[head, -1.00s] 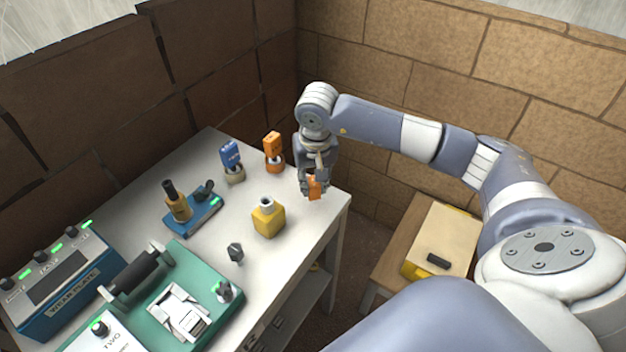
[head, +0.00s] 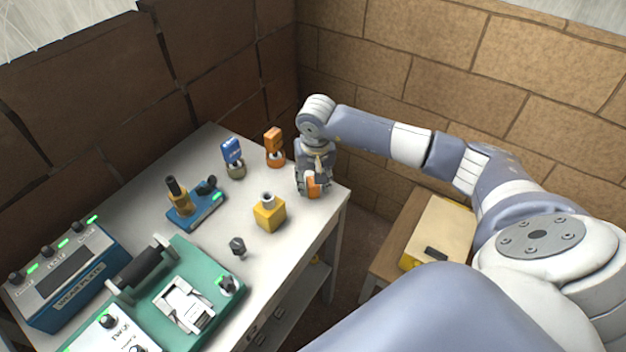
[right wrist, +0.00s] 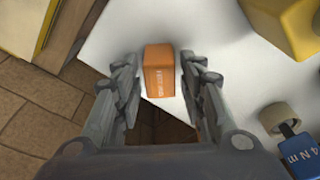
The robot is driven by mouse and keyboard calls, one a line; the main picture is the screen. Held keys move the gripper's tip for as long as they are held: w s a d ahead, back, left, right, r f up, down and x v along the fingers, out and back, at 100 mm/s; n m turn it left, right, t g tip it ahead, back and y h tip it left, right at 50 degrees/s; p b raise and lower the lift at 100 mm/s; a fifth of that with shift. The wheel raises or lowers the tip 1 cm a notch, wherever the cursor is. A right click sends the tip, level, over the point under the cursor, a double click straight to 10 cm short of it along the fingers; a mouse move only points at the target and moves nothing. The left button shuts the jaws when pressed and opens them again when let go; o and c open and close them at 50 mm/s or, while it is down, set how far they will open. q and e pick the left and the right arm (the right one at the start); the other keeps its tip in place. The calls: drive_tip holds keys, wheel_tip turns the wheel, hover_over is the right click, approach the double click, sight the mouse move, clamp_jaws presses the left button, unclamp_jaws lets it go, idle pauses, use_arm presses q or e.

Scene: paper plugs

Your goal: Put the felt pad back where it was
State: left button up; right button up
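My right gripper (head: 314,190) points down at the far right corner of the white table. Its fingers (right wrist: 163,90) stand on both sides of a small orange block with dark lettering (right wrist: 159,72), with gaps showing between fingers and block in the right wrist view. The orange block also shows in the head view (head: 313,184), partly covered by the fingers. I cannot tell for sure which thing is the felt pad; a small dark flat block (head: 436,254) lies on the yellow-sided case (head: 446,225) at the right. My left gripper is not in view.
The white table (head: 220,260) holds a yellow bottle (head: 269,212), an orange-topped tool (head: 274,148), a blue-topped tool (head: 232,158), a blue stand (head: 195,208), a dark knob (head: 238,247), a green fixture (head: 205,262) and a blue control box (head: 65,280). Brick walls stand close behind.

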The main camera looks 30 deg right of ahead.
sight(315, 186)
idle(0.3)
wheel_tip(315, 186, up, 12)
drive_tip(key=s+b, duration=0.1)
drive_tip(key=b, duration=0.2)
drive_tip(key=shift+s+a, duration=0.3)
drive_tip(key=shift+s, duration=0.05)
